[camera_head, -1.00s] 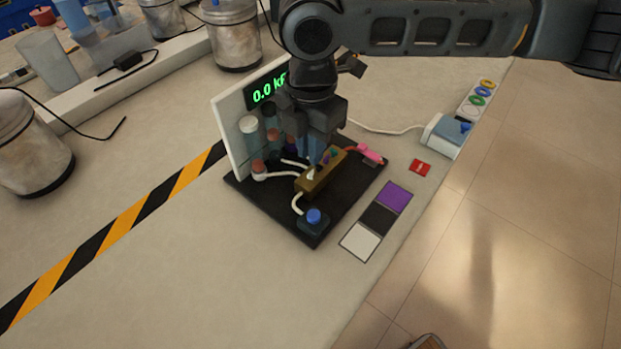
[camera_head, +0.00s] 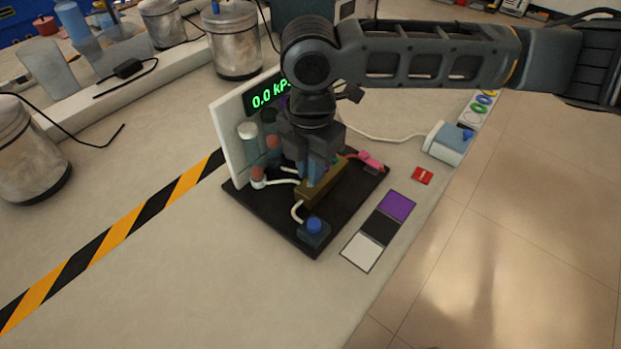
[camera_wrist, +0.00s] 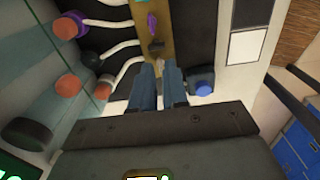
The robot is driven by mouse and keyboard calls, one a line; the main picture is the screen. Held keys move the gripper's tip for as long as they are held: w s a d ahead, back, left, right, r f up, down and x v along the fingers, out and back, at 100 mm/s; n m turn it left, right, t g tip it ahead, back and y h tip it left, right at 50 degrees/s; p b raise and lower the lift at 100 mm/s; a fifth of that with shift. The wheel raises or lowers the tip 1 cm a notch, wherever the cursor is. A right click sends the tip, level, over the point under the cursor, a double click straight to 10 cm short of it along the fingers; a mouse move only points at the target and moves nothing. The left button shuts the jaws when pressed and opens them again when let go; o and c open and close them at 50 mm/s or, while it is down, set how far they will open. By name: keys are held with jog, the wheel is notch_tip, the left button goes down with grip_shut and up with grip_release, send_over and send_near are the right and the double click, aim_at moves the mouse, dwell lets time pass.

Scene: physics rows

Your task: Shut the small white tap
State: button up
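The brass manifold bar (camera_head: 325,186) lies on a black base board. It also shows in the wrist view (camera_wrist: 147,12), with a purple tap (camera_wrist: 151,24) and a dark tap (camera_wrist: 156,46) on it. My gripper (camera_head: 312,183) points down at the near half of the bar. In the wrist view its two blue fingertips (camera_wrist: 158,70) are close together over the bar with a narrow gap between them. The small white tap is hidden by the fingers or in that gap; I cannot tell whether they touch it.
A blue button box (camera_head: 314,229) sits at the board's near corner. Behind the bar stand a white panel (camera_head: 226,150) with a green "0.0 kPa" display and coloured caps with white hoses. A pink clip (camera_head: 369,160) is at the bar's far end. Purple, black and white squares (camera_head: 397,205) lie right.

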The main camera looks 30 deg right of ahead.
jog(key=shift+f+b, duration=0.4)
jog(key=shift+f, duration=0.5)
jog(key=shift+r+p, duration=0.35)
jog(key=shift+p, duration=0.1)
dwell(0.3)
grip_shut()
jog(key=shift+r+m+p, duration=0.25)
jog(key=shift+m+p, duration=0.85)
jog(key=m+p, duration=0.2)
jog(key=m, duration=0.1)
jog(key=shift+f+m+p, duration=0.3)
jog(key=shift+m+p, duration=0.15)
jog(key=shift+m, duration=0.45)
